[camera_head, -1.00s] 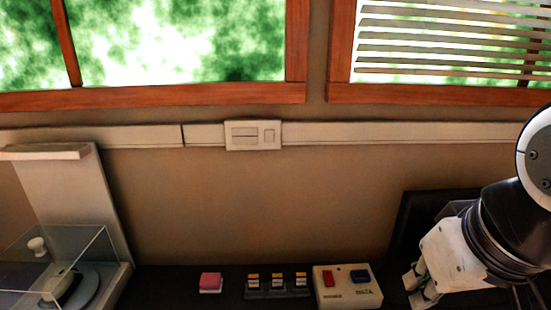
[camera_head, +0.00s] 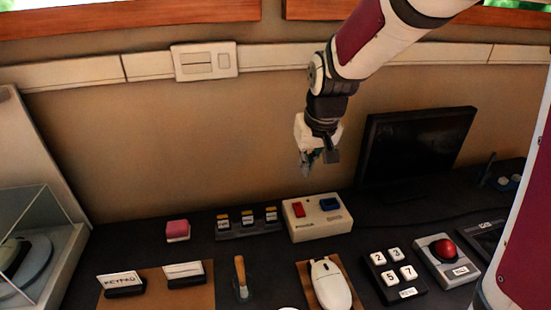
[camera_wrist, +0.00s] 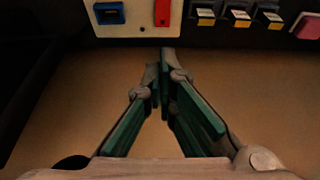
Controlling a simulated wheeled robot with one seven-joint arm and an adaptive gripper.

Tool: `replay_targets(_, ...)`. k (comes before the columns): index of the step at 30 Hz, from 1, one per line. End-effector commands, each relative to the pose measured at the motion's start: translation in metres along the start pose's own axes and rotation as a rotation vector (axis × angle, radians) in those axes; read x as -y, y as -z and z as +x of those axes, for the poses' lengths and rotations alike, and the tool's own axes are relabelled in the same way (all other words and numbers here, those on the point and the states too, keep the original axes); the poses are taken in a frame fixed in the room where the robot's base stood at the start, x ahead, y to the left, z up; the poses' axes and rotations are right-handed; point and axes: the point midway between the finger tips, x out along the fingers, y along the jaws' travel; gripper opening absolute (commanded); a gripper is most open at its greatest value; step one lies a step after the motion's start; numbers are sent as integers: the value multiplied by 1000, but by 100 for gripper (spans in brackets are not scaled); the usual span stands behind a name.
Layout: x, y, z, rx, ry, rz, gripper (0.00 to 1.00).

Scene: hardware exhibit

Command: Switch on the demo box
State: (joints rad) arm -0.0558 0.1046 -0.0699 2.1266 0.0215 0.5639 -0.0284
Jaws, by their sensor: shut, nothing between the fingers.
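The demo box (camera_head: 319,228) is a cream box with a red switch (camera_head: 299,210) on its left and a blue switch (camera_head: 330,204) on its right. It stands at the back of the dark table, near the wall. My gripper (camera_head: 318,172) is shut and empty, pointing down above the box with a gap between them. In the wrist view my gripper's fingertips (camera_wrist: 160,66) meet just short of the box's edge (camera_wrist: 142,29). The red switch (camera_wrist: 162,12) and blue switch (camera_wrist: 109,13) show there too, in mirrored order.
A row of small labelled switches (camera_head: 248,231) and a pink block (camera_head: 177,230) stand left of the box. A black monitor (camera_head: 417,148) is to the right. A mouse (camera_head: 330,285), a number keypad (camera_head: 395,275) and a red-button box (camera_head: 446,258) lie in front.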

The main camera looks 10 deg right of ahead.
Motion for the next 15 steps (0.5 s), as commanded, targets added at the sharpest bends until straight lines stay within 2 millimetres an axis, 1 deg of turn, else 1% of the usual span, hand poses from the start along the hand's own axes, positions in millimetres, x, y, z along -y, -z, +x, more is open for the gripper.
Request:
replay_targets(5,0,-1,21,4,0,-1,0)
replay_targets(15,0,-1,88,5,0,0,0)
